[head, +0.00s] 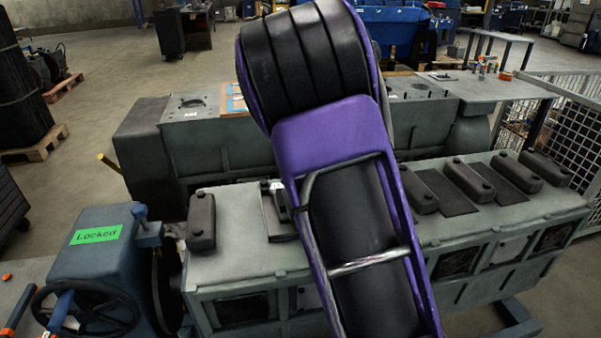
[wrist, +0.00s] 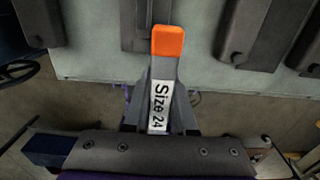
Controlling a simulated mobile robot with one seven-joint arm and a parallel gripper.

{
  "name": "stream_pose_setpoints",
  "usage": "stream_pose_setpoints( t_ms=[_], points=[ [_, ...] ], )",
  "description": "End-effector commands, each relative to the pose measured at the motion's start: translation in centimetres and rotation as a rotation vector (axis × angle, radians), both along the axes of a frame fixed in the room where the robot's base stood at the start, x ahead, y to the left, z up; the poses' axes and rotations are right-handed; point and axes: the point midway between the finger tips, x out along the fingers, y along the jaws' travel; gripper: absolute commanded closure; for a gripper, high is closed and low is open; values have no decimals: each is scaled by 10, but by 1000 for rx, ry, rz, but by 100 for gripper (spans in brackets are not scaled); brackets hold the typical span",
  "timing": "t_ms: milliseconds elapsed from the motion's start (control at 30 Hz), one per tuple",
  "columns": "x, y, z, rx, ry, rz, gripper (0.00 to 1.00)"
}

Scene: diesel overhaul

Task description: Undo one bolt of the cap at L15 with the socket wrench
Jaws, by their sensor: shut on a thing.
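My gripper (wrist: 160,100) is shut on the socket wrench (wrist: 168,42), which has an orange end and a "Size 24" label. In the wrist view the wrench points over the top of the engine block. A flat dark plate (wrist: 133,22) lies by its orange end, with dark caps at left (wrist: 37,22) and right (wrist: 250,35). I cannot tell whether the wrench touches anything. In the head view my arm hides much of the block (head: 235,252); several black caps (head: 201,221) sit along its top. No L15 mark is readable, and the bolts are too small to make out.
A blue machine (head: 105,252) with a green "Locked" sign (head: 96,235) and a handwheel (head: 85,312) stands at the left end of the block. A second grey engine (head: 205,145) is behind. A side table (head: 480,84) and mesh cage (head: 565,105) are at right.

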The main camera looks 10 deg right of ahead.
Motion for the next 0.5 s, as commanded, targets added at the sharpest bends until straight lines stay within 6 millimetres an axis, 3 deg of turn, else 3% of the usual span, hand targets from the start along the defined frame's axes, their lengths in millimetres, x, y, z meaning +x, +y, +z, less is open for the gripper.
stream_pose_setpoints(
  t_ms=[267,500],
  points=[
    [0,0,-7,1,0,24,100],
    [-1,0,-8,3,-1,277,100]
  ],
)
